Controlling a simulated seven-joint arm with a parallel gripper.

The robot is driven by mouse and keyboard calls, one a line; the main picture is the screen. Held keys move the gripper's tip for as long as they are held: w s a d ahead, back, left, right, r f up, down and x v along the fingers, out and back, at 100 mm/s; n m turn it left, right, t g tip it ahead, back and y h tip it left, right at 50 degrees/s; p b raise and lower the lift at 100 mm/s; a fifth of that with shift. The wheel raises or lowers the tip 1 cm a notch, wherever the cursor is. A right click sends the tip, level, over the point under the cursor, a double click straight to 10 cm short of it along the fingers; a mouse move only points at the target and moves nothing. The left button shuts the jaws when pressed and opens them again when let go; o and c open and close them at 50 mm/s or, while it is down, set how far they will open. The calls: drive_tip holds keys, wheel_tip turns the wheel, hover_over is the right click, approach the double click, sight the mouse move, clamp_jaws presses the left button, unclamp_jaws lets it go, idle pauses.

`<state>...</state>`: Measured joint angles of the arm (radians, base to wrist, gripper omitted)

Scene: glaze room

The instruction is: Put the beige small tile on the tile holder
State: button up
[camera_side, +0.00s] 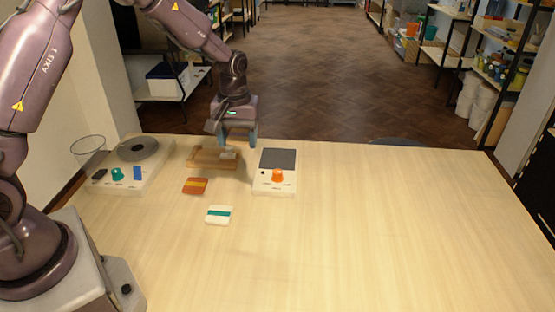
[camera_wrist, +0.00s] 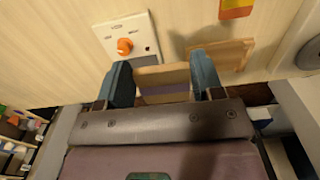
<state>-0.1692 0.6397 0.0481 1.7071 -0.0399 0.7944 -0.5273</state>
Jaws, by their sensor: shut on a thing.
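My gripper (camera_side: 238,145) is shut on the beige small tile, which has a grey-purple band. In the wrist view the tile (camera_wrist: 163,78) spans the gap between the two blue fingers of my gripper (camera_wrist: 162,68). In the side view the tile (camera_side: 229,154) is small and partly hidden below the fingers. The tile holder (camera_side: 203,158) is a low wooden piece at the back left of the table; it also shows in the wrist view (camera_wrist: 230,55), to the right of the fingers. The tile is close to the holder's right end; I cannot tell whether they touch.
A box with an orange knob (camera_side: 277,176) and dark plate stands just right of my gripper. A box with a round disc (camera_side: 139,150) stands left of the holder. A red-yellow tile (camera_side: 195,186) and a white-teal tile (camera_side: 219,215) lie in front. The table's right side is clear.

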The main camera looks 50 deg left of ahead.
idle(0.3)
drive_tip(key=w+a+f, duration=0.2)
drive_tip(key=w+f, duration=0.2)
drive_tip(key=w, duration=0.4)
hover_over(277, 164)
drive_tip(key=f, duration=0.5)
drive_tip(key=shift+s, duration=0.3)
drive_tip(key=shift+w+f, duration=0.2)
drive_tip(key=shift+f, duration=0.7)
drive_tip(key=shift+w+f, duration=0.15)
drive_tip(key=shift+f, duration=0.75)
drive_tip(key=shift+f, duration=0.1)
drive_tip(key=shift+f, duration=0.1)
drive_tip(key=o, duration=1)
